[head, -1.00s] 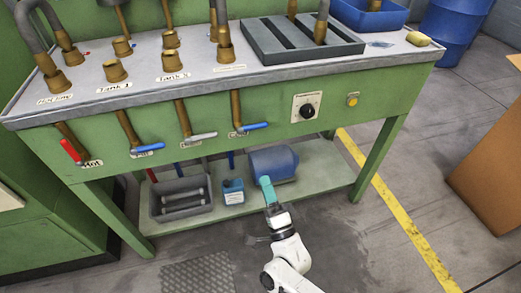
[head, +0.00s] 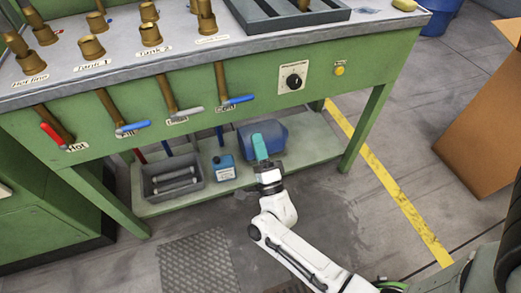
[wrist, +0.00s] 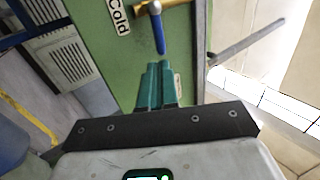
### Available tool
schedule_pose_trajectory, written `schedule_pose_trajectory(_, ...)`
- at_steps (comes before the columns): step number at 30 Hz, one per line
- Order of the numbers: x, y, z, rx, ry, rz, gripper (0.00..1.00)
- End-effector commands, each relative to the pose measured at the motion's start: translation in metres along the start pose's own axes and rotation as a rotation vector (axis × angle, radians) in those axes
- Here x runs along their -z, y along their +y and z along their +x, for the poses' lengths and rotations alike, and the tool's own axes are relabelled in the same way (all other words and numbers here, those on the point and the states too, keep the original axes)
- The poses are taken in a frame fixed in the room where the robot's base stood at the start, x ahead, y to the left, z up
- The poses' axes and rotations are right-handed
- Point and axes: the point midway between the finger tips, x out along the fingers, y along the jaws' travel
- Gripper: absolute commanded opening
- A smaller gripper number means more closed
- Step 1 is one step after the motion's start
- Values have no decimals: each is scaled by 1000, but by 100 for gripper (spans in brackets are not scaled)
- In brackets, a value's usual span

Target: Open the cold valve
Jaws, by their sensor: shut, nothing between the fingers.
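The cold valve has a blue lever handle (head: 238,101) on a brass pipe at the right end of the valve row on the green bench front. The handle points right in the head view. In the wrist view the blue handle (wrist: 158,36) lies just beyond my fingertips, beside the "Cold" label (wrist: 118,16). My gripper (head: 259,147) has teal fingers and is below and slightly right of the handle, apart from it. In the wrist view its fingers (wrist: 158,68) are together and empty.
A red-handled hot valve (head: 51,135), another blue-handled valve (head: 132,128) and a grey-handled valve (head: 187,112) are to the left. A black knob (head: 294,81) is to the right. The lower shelf holds a grey crate (head: 172,180) and blue containers. A cardboard box (head: 480,125) stands at right.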

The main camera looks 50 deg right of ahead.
Motion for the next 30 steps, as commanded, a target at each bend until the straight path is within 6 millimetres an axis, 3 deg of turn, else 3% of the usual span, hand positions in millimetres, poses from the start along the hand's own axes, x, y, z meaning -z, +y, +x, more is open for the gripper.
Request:
schedule_pose_trajectory(6, 0, -1, 45, 3, 2, 0, 0)
schedule_pose_trajectory(13, 0, 0, 77, 1, 0, -1, 0)
schedule_pose_trajectory(19, 0, 0, 88, -1, -1, -1, 0)
schedule_pose_trajectory(30, 0, 0, 88, -1, -2, -2, 0)
